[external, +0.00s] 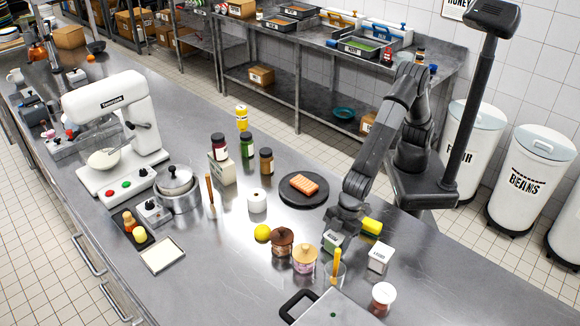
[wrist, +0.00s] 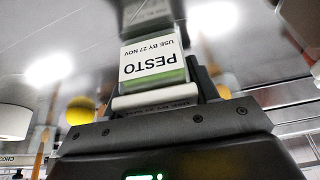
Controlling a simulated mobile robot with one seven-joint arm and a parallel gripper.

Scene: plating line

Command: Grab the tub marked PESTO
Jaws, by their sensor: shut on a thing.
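The tub marked PESTO (wrist: 152,62) fills the middle of the wrist view, with its white and green label upside down in the picture. In the external view the tub (external: 333,241) is a small white and green block at the front right of the steel counter. My gripper (external: 338,232) is shut on it, reaching down from above. Part of the tub is hidden by the gripper. I cannot tell whether the tub touches the counter.
A white tub (external: 380,257) stands close right of my gripper, with a yellow item (external: 371,226) behind it. A clear container (external: 335,272) and a white-lidded jar (external: 383,298) stand in front.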

